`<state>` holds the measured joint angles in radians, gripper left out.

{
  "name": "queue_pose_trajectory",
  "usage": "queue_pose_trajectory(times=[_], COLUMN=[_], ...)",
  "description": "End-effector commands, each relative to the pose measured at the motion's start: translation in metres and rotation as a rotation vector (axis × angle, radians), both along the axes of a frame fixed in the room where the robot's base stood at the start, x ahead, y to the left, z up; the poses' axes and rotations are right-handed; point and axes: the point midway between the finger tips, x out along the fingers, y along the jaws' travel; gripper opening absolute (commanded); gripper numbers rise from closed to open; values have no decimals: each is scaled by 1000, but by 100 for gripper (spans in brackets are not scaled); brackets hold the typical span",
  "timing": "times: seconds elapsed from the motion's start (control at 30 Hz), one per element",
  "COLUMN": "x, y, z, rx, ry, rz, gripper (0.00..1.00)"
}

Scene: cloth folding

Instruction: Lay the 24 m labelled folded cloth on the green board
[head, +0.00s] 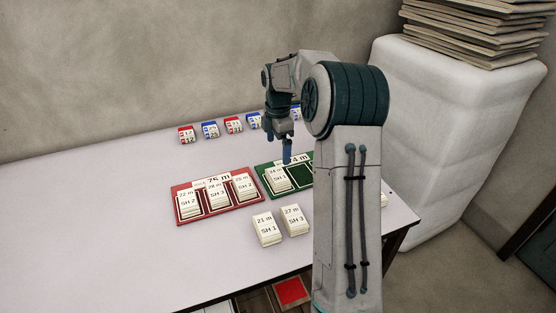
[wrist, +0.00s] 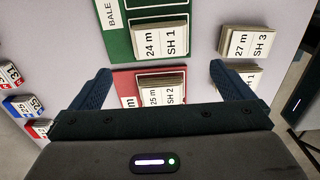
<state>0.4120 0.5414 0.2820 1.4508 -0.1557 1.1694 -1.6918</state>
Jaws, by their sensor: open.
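The folded cloth labelled 24 m SH 1 (head: 278,180) lies on the green board (head: 266,168), in its left compartment. In the wrist view the same cloth (wrist: 160,43) sits flat on the green board (wrist: 122,45), between and beyond my fingertips. My gripper (head: 287,152) is above the green board in the head view, apart from the cloth. In the wrist view my gripper (wrist: 160,70) is open, with nothing between its fingers. The board's other compartments in view look empty; my arm hides its right part in the head view.
The red board (head: 207,213) left of the green one holds several folded cloths. Loose cloths labelled 21 m (head: 266,230) and 27 m (head: 294,219) lie in front. Red and blue tags (head: 209,130) line the back. The table's left is clear.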

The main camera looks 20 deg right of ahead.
Motion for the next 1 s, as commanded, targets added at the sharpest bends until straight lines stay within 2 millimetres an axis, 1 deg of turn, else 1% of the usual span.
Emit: queue_pose_trajectory(times=[0.07, 0.17, 0.27, 0.4, 0.53, 0.67, 0.7, 0.8, 0.9, 1.0], x=[-5, -20, -47, -94, -142, -191, -206, -243, -274, -295], y=[5, 19, 38, 65, 85, 100, 104, 113, 119, 123], z=[7, 19, 33, 50, 59, 60, 59, 54, 46, 38], rx=[-5, -18, -34, -43, -32, -1, 12, 50, 91, 124], ry=[-2, -11, -28, -61, -94, -123, -129, -140, -140, -137], rz=[-21, -103, -244, -486, -718, -955, -1029, -1205, -1359, -1472], gripper=[100, 100, 100, 100, 100, 100, 100, 100, 100, 100])
